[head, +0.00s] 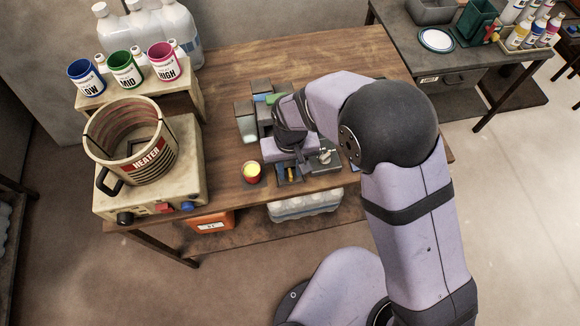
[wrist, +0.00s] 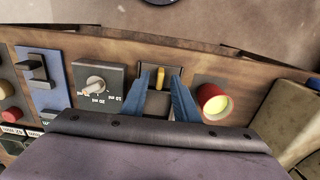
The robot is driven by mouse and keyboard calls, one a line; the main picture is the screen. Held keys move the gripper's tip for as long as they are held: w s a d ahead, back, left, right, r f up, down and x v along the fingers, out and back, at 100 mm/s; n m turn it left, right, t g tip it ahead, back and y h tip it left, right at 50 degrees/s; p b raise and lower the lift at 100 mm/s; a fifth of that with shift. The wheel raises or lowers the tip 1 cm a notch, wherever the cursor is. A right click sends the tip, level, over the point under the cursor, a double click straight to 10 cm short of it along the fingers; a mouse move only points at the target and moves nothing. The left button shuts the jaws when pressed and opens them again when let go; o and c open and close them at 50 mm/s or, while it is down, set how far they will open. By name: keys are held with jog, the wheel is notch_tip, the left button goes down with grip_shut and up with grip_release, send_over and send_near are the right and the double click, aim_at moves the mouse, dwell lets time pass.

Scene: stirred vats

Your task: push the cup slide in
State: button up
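What looks like the cup slide (wrist: 185,72) is a dark block with an upright yellow tab (wrist: 160,77), at the table's front edge. It also shows in the head view (head: 289,179), partly under my wrist. My gripper (wrist: 162,76) has its two blue fingers apart, one on each side of the yellow tab, with gaps visible between. Whether a fingertip touches the slide I cannot tell.
A dial panel with ml marks (wrist: 97,86) sits beside the slide, then a blue switch panel (wrist: 40,75). A heater pot (head: 135,145) stands at the left, below the LOW, MID and HIGH cups (head: 125,70). The wooden table (head: 235,75) is bare at the back.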

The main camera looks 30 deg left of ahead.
jog(key=shift+c, duration=0.6)
grip_shut()
dwell(0.8)
